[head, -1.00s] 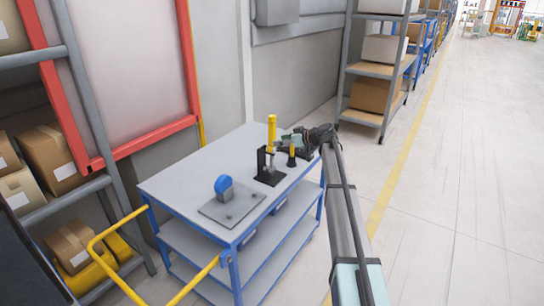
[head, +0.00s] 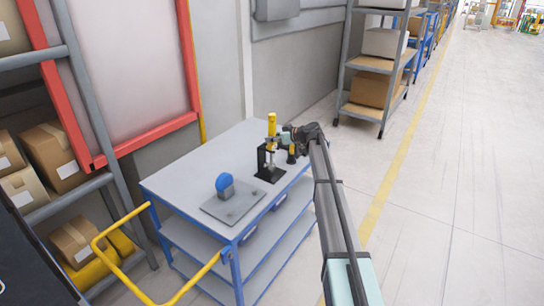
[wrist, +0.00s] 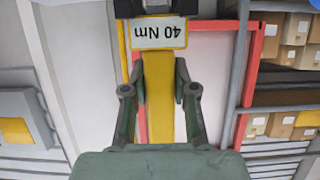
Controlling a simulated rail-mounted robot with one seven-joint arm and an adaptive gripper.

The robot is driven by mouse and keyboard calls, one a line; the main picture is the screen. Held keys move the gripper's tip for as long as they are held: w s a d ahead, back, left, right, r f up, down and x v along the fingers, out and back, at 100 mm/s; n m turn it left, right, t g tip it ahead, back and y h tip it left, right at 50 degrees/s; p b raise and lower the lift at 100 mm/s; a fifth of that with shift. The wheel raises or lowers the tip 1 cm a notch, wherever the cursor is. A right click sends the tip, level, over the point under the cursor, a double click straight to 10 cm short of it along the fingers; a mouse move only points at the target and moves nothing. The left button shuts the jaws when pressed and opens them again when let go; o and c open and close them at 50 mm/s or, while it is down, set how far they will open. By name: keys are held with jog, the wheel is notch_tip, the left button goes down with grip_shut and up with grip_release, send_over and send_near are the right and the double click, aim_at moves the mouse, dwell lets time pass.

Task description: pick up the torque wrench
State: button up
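The torque wrench (head: 272,125) stands upright with its yellow handle up in a black stand (head: 270,175) on the cart. In the wrist view its yellow handle (wrist: 158,95) runs between my fingers, and a "40 Nm" label (wrist: 159,33) shows at the top. My gripper (head: 281,143) is at the wrench from the right, at handle height. In the wrist view my gripper (wrist: 160,82) has one finger on each side of the handle, with narrow gaps, so it looks open around it. Contact is not visible.
The grey-topped blue cart (head: 180,180) also carries a grey plate (head: 232,205) with a blue round-topped part (head: 224,184). A small yellow-and-black item (head: 292,153) is close to my gripper. A yellow handle rail (head: 120,230) is at the cart's near end. Shelves with boxes stand left and behind.

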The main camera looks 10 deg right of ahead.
aim_at(275, 130)
grip_shut()
jog(key=shift+r, duration=0.1)
jog(key=shift+r, duration=0.1)
jog(key=shift+r+b, duration=0.95)
jog(key=shift+r, duration=0.55)
jog(key=shift+s+d+r, duration=0.1)
jog(key=s+d+b, duration=0.6)
jog(key=s+d, duration=0.6)
jog(key=d, duration=0.1)
jog(key=shift+o, duration=1.1)
grip_release()
jog(key=shift+w, duration=0.1)
grip_shut()
